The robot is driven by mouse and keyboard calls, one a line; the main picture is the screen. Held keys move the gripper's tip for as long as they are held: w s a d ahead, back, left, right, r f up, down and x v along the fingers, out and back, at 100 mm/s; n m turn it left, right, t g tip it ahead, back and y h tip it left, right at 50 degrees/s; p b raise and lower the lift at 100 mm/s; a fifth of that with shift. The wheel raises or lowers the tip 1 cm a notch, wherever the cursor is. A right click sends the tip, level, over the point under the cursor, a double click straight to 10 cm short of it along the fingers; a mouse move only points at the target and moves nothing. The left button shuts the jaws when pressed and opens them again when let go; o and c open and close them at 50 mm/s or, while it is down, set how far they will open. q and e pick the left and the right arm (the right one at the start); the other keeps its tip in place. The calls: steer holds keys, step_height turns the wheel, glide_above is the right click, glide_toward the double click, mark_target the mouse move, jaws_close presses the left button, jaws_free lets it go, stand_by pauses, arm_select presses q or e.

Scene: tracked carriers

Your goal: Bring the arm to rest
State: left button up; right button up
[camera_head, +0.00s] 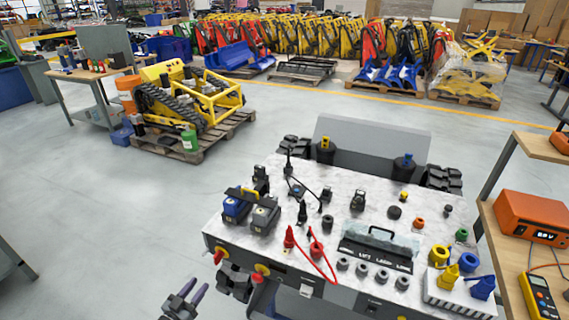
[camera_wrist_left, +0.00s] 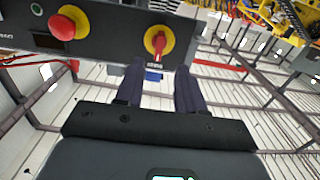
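My left gripper (camera_head: 192,291) is low in the head view, left of the front face of the workbench panel (camera_head: 345,215). Its two purple-grey fingers stand apart with nothing between them. In the left wrist view the dark fingers of my left gripper (camera_wrist_left: 160,75) are apart and empty. Above them is the panel's front, with a red push button (camera_wrist_left: 62,27) and a red switch on a yellow disc (camera_wrist_left: 159,41). I cannot tell if the fingers touch the panel. My right gripper is not in view.
The panel top carries two batteries (camera_head: 264,215), red leads (camera_head: 317,250), a grey-handled block (camera_head: 380,240) and several knobs. A side bench at right holds an orange meter (camera_head: 530,216) and a yellow multimeter (camera_head: 540,296). A yellow tracked carrier (camera_head: 162,72) stands on a pallet.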

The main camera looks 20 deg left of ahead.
arm_select(q)
steer(key=s+d+m+g+h+p, duration=0.1)
steer(key=s+d+g, duration=0.1)
steer(key=s+d, duration=0.55)
steer(key=s+d+g+p, duration=0.1)
steer(key=s+d+g, duration=0.3)
steer(key=d, duration=0.6)
steer(key=s+d+r+g+y, duration=0.35)
steer(key=s+r+g, duration=0.55)
steer(key=s, duration=0.6)
step_height(320, 180, up, 39)
steer(key=p, duration=3.9)
steer(key=shift+s+t+h, duration=0.4)
steer(key=shift+h, duration=0.05)
steer(key=shift+f, duration=0.1)
steer(key=shift+o, duration=0.2)
